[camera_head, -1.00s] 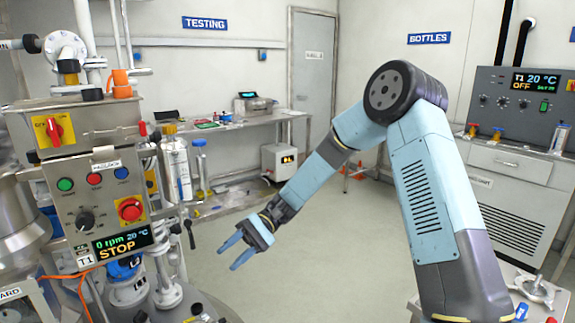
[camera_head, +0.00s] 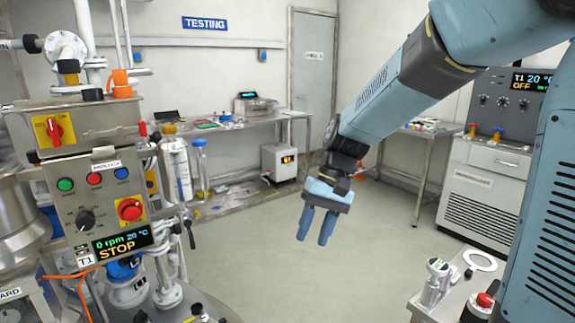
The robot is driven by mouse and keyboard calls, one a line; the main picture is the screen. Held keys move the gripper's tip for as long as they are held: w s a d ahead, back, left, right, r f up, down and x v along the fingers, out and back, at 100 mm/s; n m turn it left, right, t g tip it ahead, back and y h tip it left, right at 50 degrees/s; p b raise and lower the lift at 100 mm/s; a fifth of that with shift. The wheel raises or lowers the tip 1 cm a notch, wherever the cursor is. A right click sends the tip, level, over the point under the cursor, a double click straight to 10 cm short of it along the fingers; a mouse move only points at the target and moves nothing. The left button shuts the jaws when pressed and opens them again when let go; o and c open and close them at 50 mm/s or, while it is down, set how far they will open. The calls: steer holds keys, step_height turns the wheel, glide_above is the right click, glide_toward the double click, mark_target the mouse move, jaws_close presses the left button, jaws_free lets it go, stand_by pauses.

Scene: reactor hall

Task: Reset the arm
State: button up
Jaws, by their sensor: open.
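My gripper (camera_head: 315,228) is in the middle of the head view, at the end of my blue and dark grey arm. Its two blue fingers point down and are apart, with nothing between them. It hangs over the open grey floor, clear of the reactor panel on the left and the bench on the right. My arm reaches in from the right side and covers part of the back right of the room.
A reactor control panel (camera_head: 99,201) reading STOP stands at the left. A testing bench (camera_head: 255,122) runs along the back wall. A grey cabinet unit (camera_head: 484,192) stands at the right. A small bench top (camera_head: 458,300) is at the lower right. The central floor (camera_head: 260,260) is free.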

steer(key=s+d+r+t+h, duration=0.1)
steer(key=s+d+r+t, duration=0.2)
steer(key=d, duration=0.3)
steer(key=s+d+r+m+t+h, duration=0.1)
steer(key=s+d+r+t, duration=0.1)
steer(key=d, duration=0.4)
steer(key=s+d+r+m+t+h, duration=0.1)
steer(key=s+d+r+t, duration=0.2)
steer(key=s+d+r, duration=0.1)
steer(key=shift+s+d+t+h, duration=0.35)
steer(key=shift+s+d, duration=0.55)
steer(key=shift+s, duration=0.3)
